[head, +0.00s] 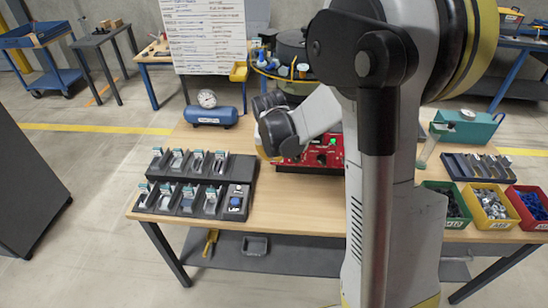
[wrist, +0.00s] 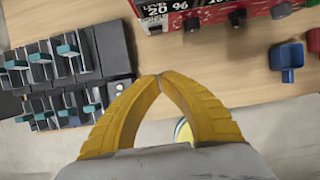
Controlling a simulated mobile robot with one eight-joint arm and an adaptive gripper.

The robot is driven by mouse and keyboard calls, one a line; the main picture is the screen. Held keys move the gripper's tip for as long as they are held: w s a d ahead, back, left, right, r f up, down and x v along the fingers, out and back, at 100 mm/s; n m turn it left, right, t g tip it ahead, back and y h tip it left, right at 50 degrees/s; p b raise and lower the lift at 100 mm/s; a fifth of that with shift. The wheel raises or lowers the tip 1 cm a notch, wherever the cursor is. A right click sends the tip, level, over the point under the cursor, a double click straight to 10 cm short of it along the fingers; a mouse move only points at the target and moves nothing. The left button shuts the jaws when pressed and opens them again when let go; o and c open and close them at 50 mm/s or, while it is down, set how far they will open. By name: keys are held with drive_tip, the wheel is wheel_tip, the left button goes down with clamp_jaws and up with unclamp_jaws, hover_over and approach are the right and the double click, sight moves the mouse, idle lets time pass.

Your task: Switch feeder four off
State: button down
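Two black rows of switches with teal-tipped handles stand on the left of the bench; the switch bank (head: 245,166) also shows in the wrist view (wrist: 110,48). Their small labels are unreadable, so I cannot tell which is feeder four. A blue round button (head: 235,202) sits at the right end of the front row. A red control box (head: 336,158) with a green light is partly hidden by my arm; its dark knobs show in the wrist view (wrist: 215,14). My gripper (wrist: 160,77) has its yellow fingertips together, empty, right of the switch bank. The head view hides the fingertips.
A blue tank with a gauge (head: 208,115) stands at the back left. Parts bins, including a yellow one (head: 490,208), and a green device (head: 465,127) are on the right. A blue fitting (wrist: 286,58) lies right of the gripper. The bench front is mostly clear.

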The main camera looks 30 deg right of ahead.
drive_tip(key=w+d+f+b, duration=0.4)
drive_tip(key=w+f, duration=0.2)
drive_tip(key=f, duration=0.2)
idle(0.4)
